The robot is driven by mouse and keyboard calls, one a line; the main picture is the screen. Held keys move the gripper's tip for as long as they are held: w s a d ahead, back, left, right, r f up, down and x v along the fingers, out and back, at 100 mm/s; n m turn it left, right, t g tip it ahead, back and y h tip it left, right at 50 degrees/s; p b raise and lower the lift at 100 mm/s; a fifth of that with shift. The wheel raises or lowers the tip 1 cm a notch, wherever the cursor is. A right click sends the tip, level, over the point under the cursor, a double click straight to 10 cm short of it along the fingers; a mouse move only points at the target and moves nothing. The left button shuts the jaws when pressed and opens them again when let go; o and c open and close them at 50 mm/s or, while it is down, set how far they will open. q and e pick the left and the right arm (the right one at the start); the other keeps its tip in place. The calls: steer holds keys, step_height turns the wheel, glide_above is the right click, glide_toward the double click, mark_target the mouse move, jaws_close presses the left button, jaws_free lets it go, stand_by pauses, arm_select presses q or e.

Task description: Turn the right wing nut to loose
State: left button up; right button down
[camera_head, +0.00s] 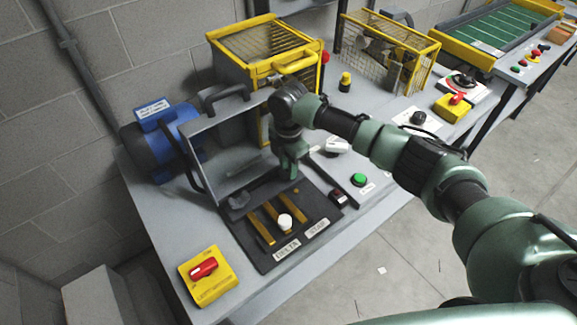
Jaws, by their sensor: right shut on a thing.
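My right gripper (290,172) reaches down over the back of a black terminal plate (262,258). It is shut, with its fingers at the place of the right wing nut, which the gripper hides. A small dark grey knob-like piece (240,199), possibly the left wing nut, is at the plate's back left. Brass bars (262,229) and a white-topped post (285,221) are on the plate, by the DELTA label (287,250) and the STAR label (316,229). A grey frame-like cover (208,124) stands up behind it. My left gripper is not in view.
A blue motor (150,145) stands at the left, and a yellow box with a red switch (206,276) at the front. A yellow-framed guard (265,45) is behind my arm. A green button (359,180) is right of the plate. The bench (165,215) has bare strips at left and front.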

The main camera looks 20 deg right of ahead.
steer(key=c, duration=1.2)
jaws_free()
steer(key=shift+c, duration=0.2)
step_height(320, 180, up, 8)
steer(key=shift+f+b, duration=0.1)
steer(key=shift+b, duration=0.55)
